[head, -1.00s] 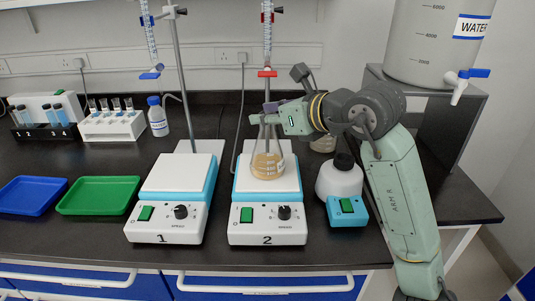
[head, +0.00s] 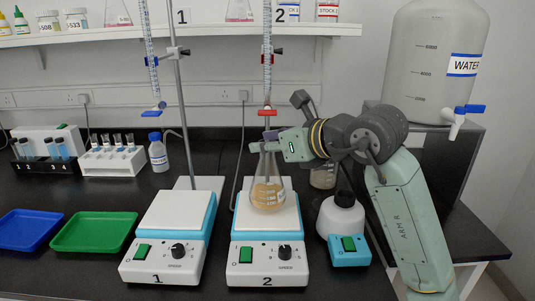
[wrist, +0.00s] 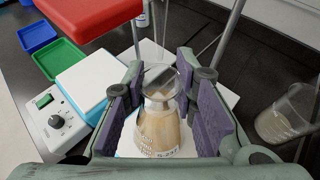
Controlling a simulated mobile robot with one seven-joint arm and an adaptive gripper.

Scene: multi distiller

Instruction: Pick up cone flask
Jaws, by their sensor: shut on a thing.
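The cone flask (head: 268,192), clear glass with tan liquid, is upright over the white top of stirrer 2 (head: 246,222) in the head view. My gripper (head: 266,146) is shut on its neck from the right, under the red burette clamp. In the wrist view the flask (wrist: 158,132) stands between the purple finger pads of my gripper (wrist: 163,88). Its base seems slightly above the plate, but a small gap is hard to tell. The fingers hide part of the neck.
Stirrer 1 (head: 168,222) stands to the left, with a green tray (head: 95,232) and a blue tray (head: 28,230) beyond. A white bottle (head: 342,220) is to the right. The burette hangs close above.

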